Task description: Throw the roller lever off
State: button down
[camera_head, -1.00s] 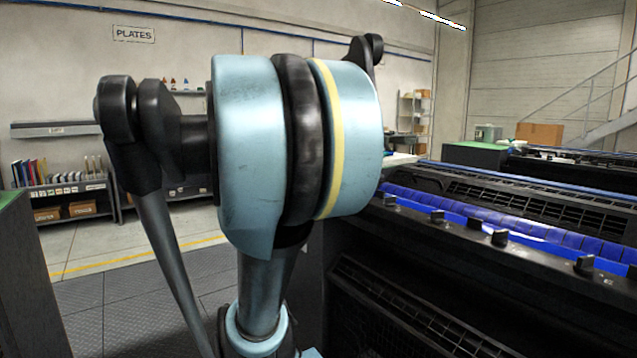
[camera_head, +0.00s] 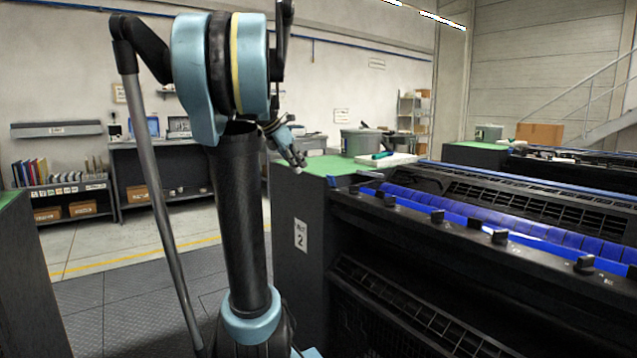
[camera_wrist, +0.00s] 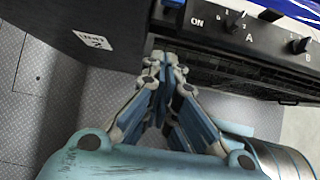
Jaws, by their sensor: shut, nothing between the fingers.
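My gripper (camera_head: 298,162) shows in the head view beside the upper left end of the black ink unit, near the green-topped cabinet. In the wrist view my gripper (camera_wrist: 160,62) has its fingers together with nothing between them. The fingertips are below and left of the white ON mark on the panel (camera_wrist: 205,40). A small blue-grey piece (camera_wrist: 173,4) shows at the panel's top left corner, cut by the frame edge; I cannot tell if it is the roller lever. A blue piece (camera_head: 370,175) also shows at the unit's left end in the head view.
Black knobs (camera_head: 500,237) line the unit's front edge; one knob (camera_wrist: 301,45) is near the mark B. Blue rollers (camera_head: 470,218) lie behind them. The cabinet marked 2 (camera_head: 290,260) stands left of the unit. The floor (camera_head: 130,290) in front is clear.

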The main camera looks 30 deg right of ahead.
jog(key=shift+w+d+f, duration=0.1)
jog(key=shift+d+f, duration=1)
jog(key=shift+d, duration=0.5)
jog(key=shift+w+d+f, duration=0.15)
jog(key=shift+d+f, duration=0.95)
jog(key=shift+d, duration=0.45)
jog(key=shift+w+d+f, duration=0.1)
jog(key=shift+d+f, duration=1)
jog(key=shift+d, duration=0.5)
jog(key=shift+r, duration=0.1)
